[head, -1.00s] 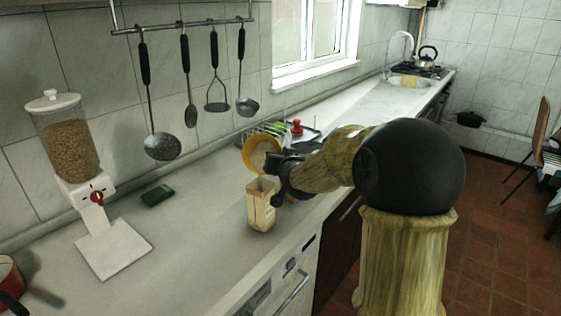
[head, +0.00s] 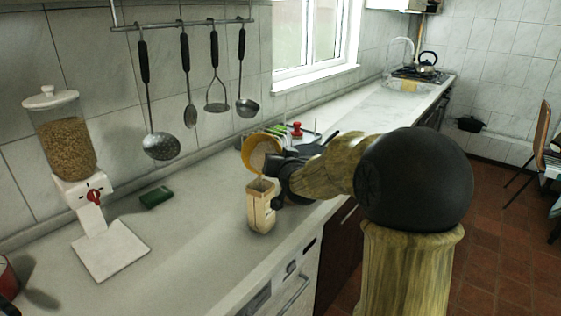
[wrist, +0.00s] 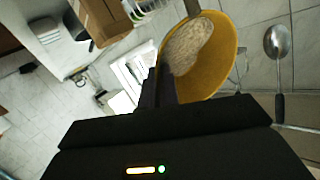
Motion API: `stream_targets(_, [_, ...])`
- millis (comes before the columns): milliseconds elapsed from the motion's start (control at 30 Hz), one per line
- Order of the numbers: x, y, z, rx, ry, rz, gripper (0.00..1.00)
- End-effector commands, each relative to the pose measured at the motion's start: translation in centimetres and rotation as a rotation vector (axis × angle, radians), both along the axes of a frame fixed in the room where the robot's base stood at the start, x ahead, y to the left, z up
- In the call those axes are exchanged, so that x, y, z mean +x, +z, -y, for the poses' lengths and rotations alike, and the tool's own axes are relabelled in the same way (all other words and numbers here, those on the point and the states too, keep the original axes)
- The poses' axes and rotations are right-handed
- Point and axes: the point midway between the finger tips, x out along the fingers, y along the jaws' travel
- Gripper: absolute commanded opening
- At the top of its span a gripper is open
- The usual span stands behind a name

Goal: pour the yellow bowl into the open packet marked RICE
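The yellow bowl (head: 249,149) is held in the air, tipped on its side, just above the open packet (head: 261,209). In the wrist view the bowl (wrist: 224,66) holds pale grains gathered towards its upper rim. A narrow brownish strip shows at that rim; I cannot tell whether it is falling grain. The packet is cream, upright on the worktop, its open top just below the bowl; its marking is not legible. My gripper (head: 274,164) is shut on the bowl's side, and its dark fingers also show in the wrist view (wrist: 160,85).
A grain dispenser (head: 68,146) stands at the left of the worktop (head: 185,235), with a green block (head: 156,197) near the wall. Utensils hang from a rail behind. A rack (head: 281,130) with a red-topped item is behind the bowl. A red pot shows at the left edge.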

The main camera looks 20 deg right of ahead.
Motion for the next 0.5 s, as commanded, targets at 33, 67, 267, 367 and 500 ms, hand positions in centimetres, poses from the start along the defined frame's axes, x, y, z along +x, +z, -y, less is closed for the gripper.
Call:
stream_targets(33, [-0.03,-0.04,-0.02,-0.001,0.000,0.005,0.00])
stream_targets(67, [-0.05,-0.04,-0.04,-0.002,0.000,0.007,0.00])
stream_targets(267, [-0.18,-0.02,-0.10,-0.009,0.000,0.018,0.00])
stream_targets(367, [-0.25,0.01,-0.14,-0.011,0.000,0.024,0.00])
stream_targets(500, [-0.35,0.05,-0.19,-0.016,0.000,0.032,0.00])
